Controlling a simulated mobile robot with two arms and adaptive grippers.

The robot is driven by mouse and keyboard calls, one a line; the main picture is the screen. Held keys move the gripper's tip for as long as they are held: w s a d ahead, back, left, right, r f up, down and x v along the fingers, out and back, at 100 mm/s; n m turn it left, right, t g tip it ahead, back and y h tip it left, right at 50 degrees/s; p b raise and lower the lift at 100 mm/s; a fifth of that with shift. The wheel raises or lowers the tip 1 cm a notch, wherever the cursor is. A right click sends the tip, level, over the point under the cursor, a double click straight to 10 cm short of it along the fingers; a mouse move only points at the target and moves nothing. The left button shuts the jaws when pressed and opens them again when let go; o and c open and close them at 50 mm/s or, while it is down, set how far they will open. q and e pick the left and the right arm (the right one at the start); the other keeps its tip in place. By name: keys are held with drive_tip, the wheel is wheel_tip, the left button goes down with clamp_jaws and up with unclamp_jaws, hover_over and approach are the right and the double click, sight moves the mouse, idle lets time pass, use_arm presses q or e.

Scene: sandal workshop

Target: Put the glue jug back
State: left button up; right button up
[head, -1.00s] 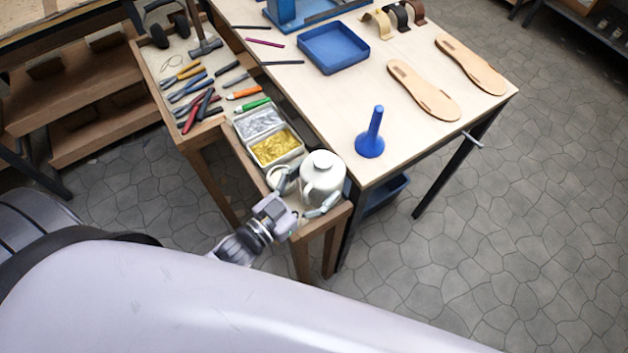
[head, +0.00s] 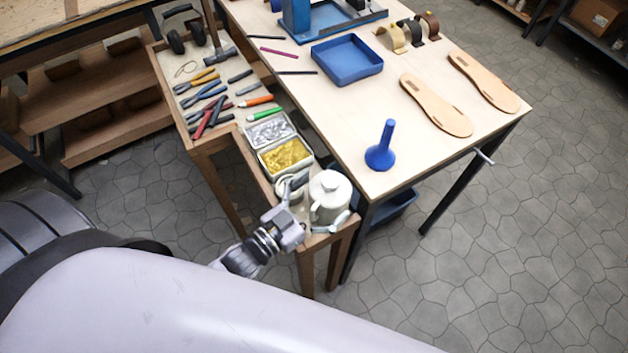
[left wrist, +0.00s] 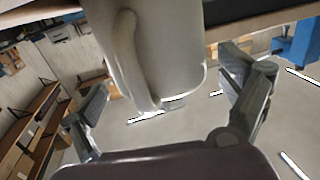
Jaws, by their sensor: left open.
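The glue jug (head: 328,196) is a white lidded jug with a handle, upright at the near end of the narrow wooden tray bench (head: 250,172). My left gripper (head: 316,204) is open, with one finger on each side of the jug's lower part. In the left wrist view the jug's body and handle (left wrist: 150,60) stand between the spread fingers of the gripper (left wrist: 165,95), with visible gaps on both sides. The jug's underside contact with the bench is mostly hidden by the gripper. My right gripper is out of view.
A round pale container (head: 288,190) stands close left of the jug, partly behind a finger. Tins of silver (head: 270,131) and yellow (head: 286,156) pieces sit behind it. The worktable (head: 405,165) borders on the right, with a blue funnel-shaped tool (head: 381,155) near its edge.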

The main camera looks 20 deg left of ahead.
use_arm(q)
drive_tip(key=shift+r+p, duration=0.3)
drive_tip(key=shift+r, duration=0.3)
drive_tip(key=b+v, duration=0.3)
drive_tip(key=v, duration=0.9)
